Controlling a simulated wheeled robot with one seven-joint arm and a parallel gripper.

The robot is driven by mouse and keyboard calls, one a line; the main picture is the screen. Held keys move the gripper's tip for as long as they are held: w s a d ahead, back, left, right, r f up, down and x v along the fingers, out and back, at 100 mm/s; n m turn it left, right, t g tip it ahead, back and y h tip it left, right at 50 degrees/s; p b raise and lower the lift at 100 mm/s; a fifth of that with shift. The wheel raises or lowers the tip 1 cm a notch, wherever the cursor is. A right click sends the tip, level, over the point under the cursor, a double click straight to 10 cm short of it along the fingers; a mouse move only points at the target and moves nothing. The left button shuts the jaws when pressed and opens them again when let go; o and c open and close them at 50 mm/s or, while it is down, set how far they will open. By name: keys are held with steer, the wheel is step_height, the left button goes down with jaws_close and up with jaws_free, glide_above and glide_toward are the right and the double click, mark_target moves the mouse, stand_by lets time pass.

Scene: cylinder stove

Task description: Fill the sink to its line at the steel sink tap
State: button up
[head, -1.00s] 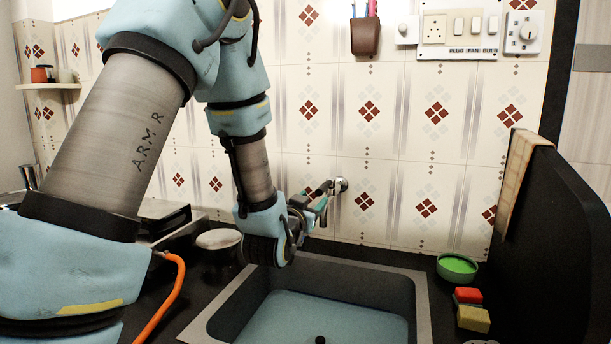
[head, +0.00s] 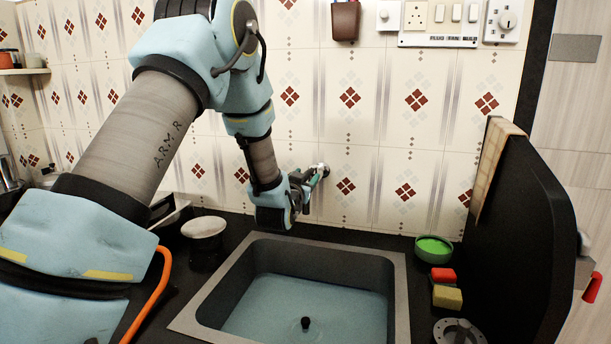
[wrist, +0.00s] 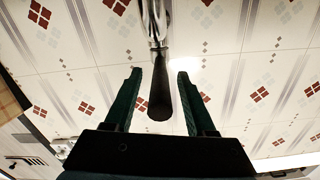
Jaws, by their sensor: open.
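The steel sink (head: 395,330) is set in the dark counter and holds bluish water (head: 270,305). A small black knob (head: 305,322) stands in the water. I cannot make out a fill line on the sink walls. The tap (head: 320,168) sticks out of the tiled wall behind the sink, mostly hidden by my gripper (head: 312,180). In the wrist view, the tap's chrome body (wrist: 154,22) ends in a dark handle (wrist: 161,95). My gripper (wrist: 158,73) is open, with one finger on each side of that handle and visible gaps to both. No stream of water shows.
A green bowl (head: 433,248), a red-and-yellow sponge pair (head: 446,296) and a round metal strainer (head: 460,332) lie right of the sink. A tall dark panel (head: 515,240) stands beyond them. A round pale-topped container (head: 205,227) sits to the left.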

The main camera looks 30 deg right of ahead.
steer(key=shift+c, duration=0.3)
jaws_close()
stand_by(1.1)
